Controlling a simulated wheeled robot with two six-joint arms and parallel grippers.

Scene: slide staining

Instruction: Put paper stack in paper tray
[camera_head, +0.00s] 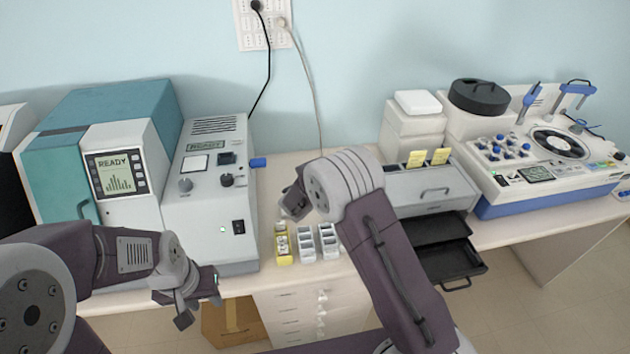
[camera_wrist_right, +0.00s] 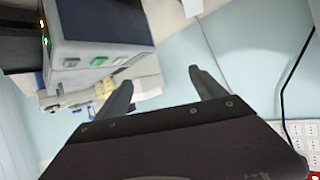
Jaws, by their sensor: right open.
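A white flat block (camera_head: 418,102) that may be the paper stack lies on pale boxes at the back right in the head view. A dark pulled-out tray (camera_head: 470,268), possibly the paper tray, sticks out below the grey printer-like unit (camera_head: 400,200); no paper shows on its visible part. My right gripper (camera_wrist_right: 163,90) is open and empty in its wrist view, with its fingers apart; in the head view my arm mostly hides it. My left gripper (camera_head: 199,305) hangs in front of the table edge at lower left; its jaw state is unclear.
A teal machine (camera_head: 110,130) and a grey instrument (camera_head: 210,190) fill the left of the table. Small white racks (camera_head: 318,243) and a yellow rack (camera_head: 283,245) stand near the front edge. A blue-based analyser (camera_head: 545,190) is at right. Little bare table shows.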

